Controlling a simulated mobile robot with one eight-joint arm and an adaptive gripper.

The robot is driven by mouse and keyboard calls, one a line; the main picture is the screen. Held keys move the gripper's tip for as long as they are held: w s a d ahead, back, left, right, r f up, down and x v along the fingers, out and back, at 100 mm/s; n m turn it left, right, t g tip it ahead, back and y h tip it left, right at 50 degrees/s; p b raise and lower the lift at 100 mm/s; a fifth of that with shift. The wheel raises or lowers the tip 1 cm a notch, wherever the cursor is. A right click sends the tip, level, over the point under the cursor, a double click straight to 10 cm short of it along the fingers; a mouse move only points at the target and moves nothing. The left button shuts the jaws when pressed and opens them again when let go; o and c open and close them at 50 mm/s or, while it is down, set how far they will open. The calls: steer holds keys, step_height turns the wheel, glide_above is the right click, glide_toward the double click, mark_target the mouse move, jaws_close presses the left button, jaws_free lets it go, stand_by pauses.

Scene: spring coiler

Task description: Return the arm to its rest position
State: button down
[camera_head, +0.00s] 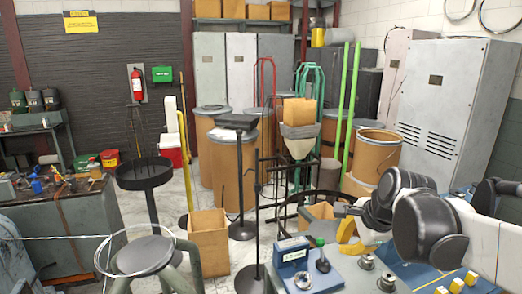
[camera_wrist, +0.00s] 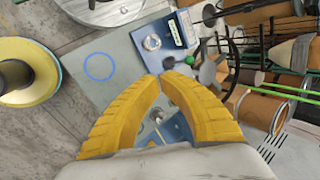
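My arm (camera_head: 432,228), with black joints and pale links, reaches in from the right side of the head view above a blue-and-grey machine bench. My gripper (camera_head: 348,238) has yellow fingers and is at the arm's left end, near the bench's back edge. In the wrist view, the two ribbed yellow fingers of my gripper (camera_wrist: 159,76) curve inward and their tips come together. Nothing shows held between them. The bench's knobs and panel lie behind the fingers in that view.
A control box (camera_head: 292,254) and a green-topped knob (camera_head: 320,256) stand on the bench near my gripper. A cardboard box (camera_head: 209,243) and a round black stand (camera_head: 144,174) are to the left. Brown drums (camera_head: 376,156) and a grey cabinet (camera_head: 455,105) stand behind.

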steer(key=s+a+f+n+h+b, duration=0.1)
steer(key=s+f+n, duration=0.2)
steer(key=s+n, duration=0.5)
steer(key=s+a+f+n+t+b, duration=0.1)
steer(key=s+f+n, duration=0.2)
steer(key=s+n, duration=0.5)
steer(key=shift+s+n+h, duration=0.4)
steer(key=shift+s, duration=0.45)
